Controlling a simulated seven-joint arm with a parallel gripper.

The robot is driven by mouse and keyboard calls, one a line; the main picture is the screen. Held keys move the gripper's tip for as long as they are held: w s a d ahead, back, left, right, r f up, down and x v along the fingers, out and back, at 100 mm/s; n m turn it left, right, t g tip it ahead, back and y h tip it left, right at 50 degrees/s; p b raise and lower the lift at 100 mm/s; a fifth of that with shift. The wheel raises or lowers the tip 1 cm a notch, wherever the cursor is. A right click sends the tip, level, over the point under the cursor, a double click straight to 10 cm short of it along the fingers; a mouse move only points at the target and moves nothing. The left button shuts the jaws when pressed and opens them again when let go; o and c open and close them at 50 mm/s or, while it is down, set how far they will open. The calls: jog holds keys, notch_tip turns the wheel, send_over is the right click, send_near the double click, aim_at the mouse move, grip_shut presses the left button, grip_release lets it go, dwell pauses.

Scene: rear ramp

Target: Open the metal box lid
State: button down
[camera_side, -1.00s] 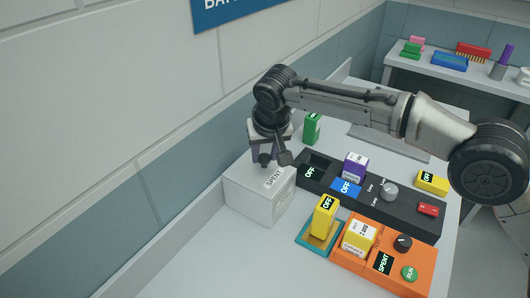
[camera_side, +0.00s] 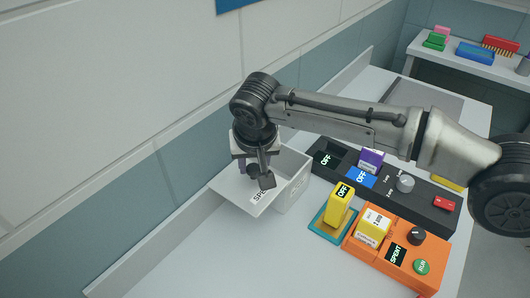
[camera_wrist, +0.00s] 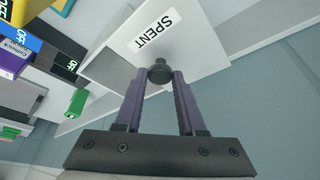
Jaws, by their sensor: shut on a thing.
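The metal box (camera_side: 295,190) is pale grey and stands on the bench left of the black panel. Its lid (camera_side: 235,193), labelled SPENT, is off its shut position, tilted and shifted toward the left, and the box's inside partly shows. In the wrist view the lid (camera_wrist: 195,40) fills the upper middle. My gripper (camera_side: 254,172) is above the lid. In the wrist view its purple fingers (camera_wrist: 160,78) are shut on the small dark round knob (camera_wrist: 159,70) of the lid. My wrist hides part of the box's rear in the side view.
A black panel (camera_side: 430,207) with dials and a purple block (camera_side: 371,160) lies right of the box. A yellow block (camera_side: 340,203) stands on a teal tray (camera_side: 318,226). An orange unit (camera_side: 375,264) is at the front. The bench at front left is clear.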

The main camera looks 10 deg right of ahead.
jog(key=c, duration=0.5)
grip_release()
jog(key=shift+r, duration=0.15)
jog(key=v, duration=1.3)
jog(key=shift+s+r, duration=0.15)
jog(key=shift+r, duration=0.1)
